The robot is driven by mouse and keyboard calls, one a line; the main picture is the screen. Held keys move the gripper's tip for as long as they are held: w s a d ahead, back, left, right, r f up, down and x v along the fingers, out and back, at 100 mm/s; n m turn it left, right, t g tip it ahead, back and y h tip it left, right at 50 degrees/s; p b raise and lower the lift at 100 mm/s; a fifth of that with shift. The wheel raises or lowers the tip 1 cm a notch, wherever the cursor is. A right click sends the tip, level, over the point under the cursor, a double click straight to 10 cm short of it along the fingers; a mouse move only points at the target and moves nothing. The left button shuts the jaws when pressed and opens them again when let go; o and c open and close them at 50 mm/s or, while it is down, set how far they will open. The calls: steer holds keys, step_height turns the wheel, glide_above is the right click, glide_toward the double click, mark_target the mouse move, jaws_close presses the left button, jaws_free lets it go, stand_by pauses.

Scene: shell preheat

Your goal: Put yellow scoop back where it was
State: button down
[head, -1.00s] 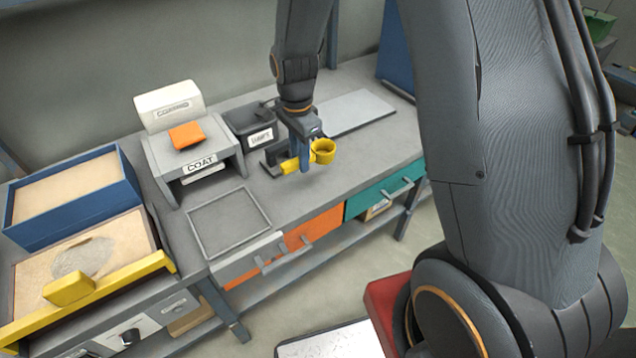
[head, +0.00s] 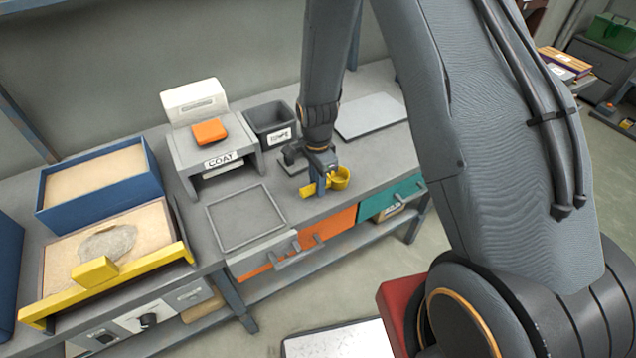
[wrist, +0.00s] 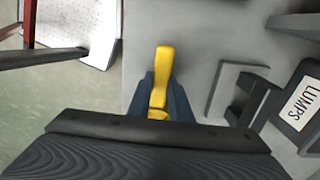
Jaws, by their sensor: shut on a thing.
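The yellow scoop (head: 341,179) is in my gripper (head: 321,190), with its round cup to the right of the fingers and its handle to the left. My gripper is shut on the scoop near the bench's front edge. In the wrist view the yellow handle (wrist: 162,70) points up the picture between the blue fingers (wrist: 160,95); the cup is hidden there. A dark grey stand with a flat base (wrist: 236,92) is right of the fingers. In the head view the stand (head: 291,157) is partly behind my arm. The gap between scoop and bench top is unclear.
A dark bin (head: 271,124), labelled LUMPS in the wrist view, is behind the stand. A COAT rack (head: 222,160) with an orange block (head: 209,132) is left of it. An empty square tray (head: 246,219) lies left of my gripper. A grey plate (head: 370,117) is behind right.

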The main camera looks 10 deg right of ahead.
steer(key=shift+f, duration=0.1)
steer(key=c, duration=1.6)
jaws_free()
step_height(320, 180, up, 10)
steer(key=b, duration=0.3)
steer(key=s+d+r+n, duration=0.2)
steer(key=s+r+n, duration=0.1)
steer(key=s+n, duration=0.1)
steer(key=s+d+r+n, duration=0.2)
steer(key=s+r+n, duration=0.1)
steer(key=s+n, duration=0.2)
steer(key=s+d+r+n+t, duration=0.1)
steer(key=s+d+r+n, duration=0.1)
steer(key=s+n, duration=0.3)
steer(key=shift+s+d+r, duration=0.25)
steer(key=shift+s+r, duration=0.35)
steer(key=shift+r, duration=0.05)
